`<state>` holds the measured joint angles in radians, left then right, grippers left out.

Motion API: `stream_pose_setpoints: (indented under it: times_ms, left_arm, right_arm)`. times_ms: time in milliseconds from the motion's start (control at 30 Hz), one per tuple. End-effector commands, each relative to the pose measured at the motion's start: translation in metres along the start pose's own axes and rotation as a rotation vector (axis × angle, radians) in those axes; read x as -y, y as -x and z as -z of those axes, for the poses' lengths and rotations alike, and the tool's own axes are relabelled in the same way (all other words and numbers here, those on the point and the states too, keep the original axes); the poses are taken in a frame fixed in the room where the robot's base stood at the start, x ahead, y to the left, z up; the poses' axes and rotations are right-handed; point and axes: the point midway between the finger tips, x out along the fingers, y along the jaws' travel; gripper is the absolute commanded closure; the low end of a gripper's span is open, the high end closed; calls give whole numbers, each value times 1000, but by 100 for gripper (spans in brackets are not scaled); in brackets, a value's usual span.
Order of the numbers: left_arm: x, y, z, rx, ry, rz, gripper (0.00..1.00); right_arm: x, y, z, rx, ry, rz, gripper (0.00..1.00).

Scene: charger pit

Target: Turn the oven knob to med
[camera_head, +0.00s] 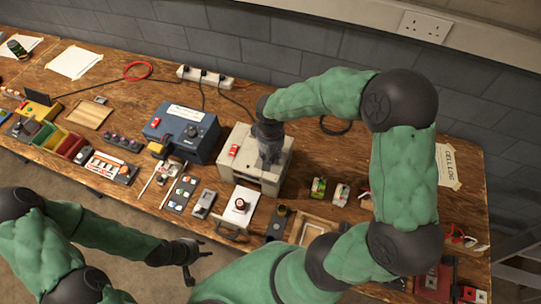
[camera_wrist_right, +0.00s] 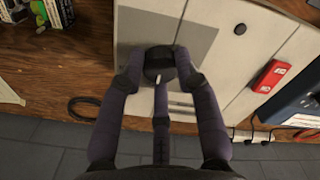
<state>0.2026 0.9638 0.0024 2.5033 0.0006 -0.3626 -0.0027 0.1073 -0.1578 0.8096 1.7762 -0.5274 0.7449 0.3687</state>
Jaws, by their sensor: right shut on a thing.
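The oven is a beige box (camera_head: 254,179) on the workbench. In the right wrist view, its pale top (camera_wrist_right: 215,60) has a grey panel. A black round knob (camera_wrist_right: 158,71) with a white pointer mark sits at that panel. My right gripper (camera_head: 271,153) reaches down from above. Its fingers close around the knob in the right wrist view (camera_wrist_right: 160,58). The knob is hidden by the gripper in the head view, and I cannot read any setting labels. My left gripper (camera_head: 191,263) is open and empty, in front of the bench edge.
A red switch (camera_wrist_right: 270,76) sits on the oven top. A blue power unit (camera_head: 181,134) stands left of the oven. Small parts crowd the bench (camera_head: 130,115). A power strip (camera_head: 205,78) lies behind.

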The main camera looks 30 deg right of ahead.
Motion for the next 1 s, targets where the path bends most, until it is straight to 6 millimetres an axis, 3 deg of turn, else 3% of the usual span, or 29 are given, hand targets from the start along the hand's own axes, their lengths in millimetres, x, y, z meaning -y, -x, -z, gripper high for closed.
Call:
stream_pose_setpoints:
  times_ms: [667, 700, 767, 800, 1000]
  left_arm:
    - [1, -3, 0, 0, 0, 0, 60]
    - [1, -3, 0, 0, 0, 0, 60]
    - [1, -3, 0, 0, 0, 0, 60]
    - [1, -3, 0, 0, 0, 0, 60]
    - [1, -3, 0, 0, 0, 0, 60]
  right_arm:
    - [1, -2, -4, 11, -66, 0, 100]
    - [1, -2, -4, 11, -66, 0, 65]
    - [1, -2, -4, 11, -66, 0, 48]
    - [1, -2, -3, 10, -66, 0, 44]
    - [0, -1, -2, 5, -66, 0, 44]
